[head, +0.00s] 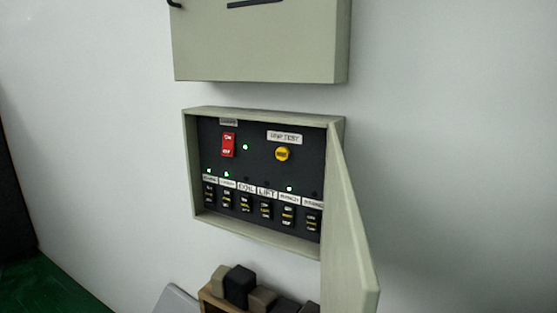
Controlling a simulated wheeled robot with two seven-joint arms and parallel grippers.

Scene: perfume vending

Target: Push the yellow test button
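The yellow test button (282,154) is round and sits on the dark panel (262,165) inside an open wall box, under a white label (285,137). Nothing covers it. Neither of my grippers shows in the head view.
The box door (347,225) stands open, sticking out on the right. A red switch (228,145) is left of the button, with a row of black breakers (245,204) below. A closed box (260,45) hangs above. A wooden holder with dark blocks (240,284) is below.

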